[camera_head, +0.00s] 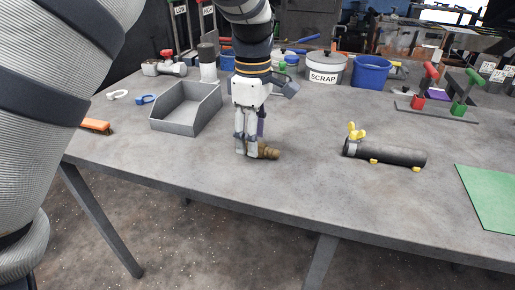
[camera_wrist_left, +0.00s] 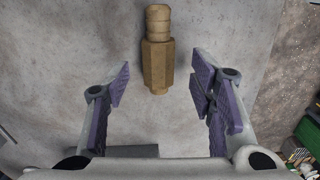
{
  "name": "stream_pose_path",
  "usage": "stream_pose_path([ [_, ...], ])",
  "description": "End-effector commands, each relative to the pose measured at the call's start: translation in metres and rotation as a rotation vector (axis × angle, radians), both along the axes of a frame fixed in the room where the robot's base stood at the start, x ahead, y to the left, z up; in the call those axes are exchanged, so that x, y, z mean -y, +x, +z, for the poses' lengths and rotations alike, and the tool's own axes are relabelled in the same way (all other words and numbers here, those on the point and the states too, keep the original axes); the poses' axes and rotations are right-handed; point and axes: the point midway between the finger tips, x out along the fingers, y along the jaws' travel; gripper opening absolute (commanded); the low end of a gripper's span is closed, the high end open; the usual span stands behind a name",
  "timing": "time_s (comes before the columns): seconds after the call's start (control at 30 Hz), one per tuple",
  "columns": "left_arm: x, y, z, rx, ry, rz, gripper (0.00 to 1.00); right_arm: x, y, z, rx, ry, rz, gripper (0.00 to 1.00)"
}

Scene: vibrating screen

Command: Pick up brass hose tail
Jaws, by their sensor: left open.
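The brass hose tail (camera_head: 268,151) lies on the grey table, just right of my left gripper's fingertips in the head view. In the left wrist view the hose tail (camera_wrist_left: 157,55) shows a hex body and a ribbed end. It lies beyond the fingertips, roughly in line with the gap between them. My left gripper (camera_head: 248,150) points down close to the table, and its fingers partly overlap the hose tail in the head view. My right gripper is not in view.
A grey open bin (camera_head: 172,128) stands left of the gripper. A dark cylinder (camera_head: 390,152) with yellow fittings lies to the right, near a green mat (camera_head: 488,195). The SCRAP pot (camera_head: 325,72) and blue bucket (camera_head: 371,76) stand behind. The front table strip is clear.

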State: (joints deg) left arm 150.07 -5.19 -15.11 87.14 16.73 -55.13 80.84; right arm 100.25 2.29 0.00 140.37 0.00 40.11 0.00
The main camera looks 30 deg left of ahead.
Motion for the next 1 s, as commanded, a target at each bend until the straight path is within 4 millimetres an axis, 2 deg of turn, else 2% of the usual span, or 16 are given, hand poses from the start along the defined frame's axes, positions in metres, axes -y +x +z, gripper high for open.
stream_pose_path([
  [0.13, 0.000, 0.000, -0.021, 0.001, -0.001, 0.000, 0.50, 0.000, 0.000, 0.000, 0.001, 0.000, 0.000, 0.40],
  [0.37, 0.000, 0.000, -0.023, 0.004, 0.000, 0.000, 0.50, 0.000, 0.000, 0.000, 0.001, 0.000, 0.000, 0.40],
  [0.5, 0.000, 0.000, -0.023, 0.004, 0.000, 0.000, 0.18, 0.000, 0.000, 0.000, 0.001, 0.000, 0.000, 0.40],
  [0.6, 0.000, 0.000, -0.023, 0.003, -0.001, 0.000, 0.00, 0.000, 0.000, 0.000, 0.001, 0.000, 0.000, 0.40],
  [0.87, 0.000, 0.000, -0.023, 0.004, 0.000, 0.000, 0.00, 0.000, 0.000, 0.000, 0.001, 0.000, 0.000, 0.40],
  [1.0, -0.002, -0.003, -0.014, 0.008, 0.000, 0.000, 0.00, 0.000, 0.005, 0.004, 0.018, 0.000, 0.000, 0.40],
])
